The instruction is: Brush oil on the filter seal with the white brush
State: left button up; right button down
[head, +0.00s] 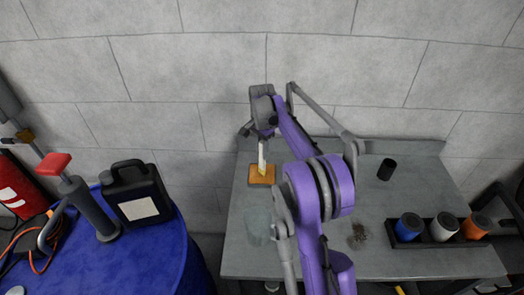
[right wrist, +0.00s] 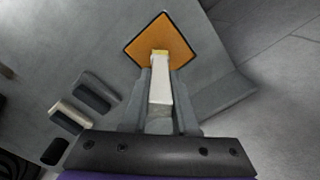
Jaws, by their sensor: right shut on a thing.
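My right gripper (head: 262,136) is shut on the white brush (head: 262,154) at the back left of the grey workbench (head: 310,262). The brush points down, its yellowish tip over or on a square orange-brown pad or shallow tray (head: 262,174); I cannot tell whether they touch. In the right wrist view the brush (right wrist: 160,100) lies between the fingers, its tip at the near corner of the orange square (right wrist: 165,36). Blue (head: 408,227), white (head: 444,227) and orange (head: 476,226) dark-topped canisters, perhaps filters, stand at the right. No seal can be made out. My left gripper is out of view.
A black cylinder (head: 386,169) stands at the back right. A faint, see-through cylinder (head: 257,226) stands at the front left, and a dark speckled patch (head: 358,236) lies mid-bench. A blue drum (head: 160,262) at the left carries a black jug (head: 137,193).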

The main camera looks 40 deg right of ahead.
dwell(0.4)
jog(key=shift+r+p, duration=1.45)
jog(key=shift+r, duration=2.05)
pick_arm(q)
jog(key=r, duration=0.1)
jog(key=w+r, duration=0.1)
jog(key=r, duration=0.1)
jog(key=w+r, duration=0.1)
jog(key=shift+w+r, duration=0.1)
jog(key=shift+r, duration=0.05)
pick_arm(e)
jog(key=shift+f, duration=0.1)
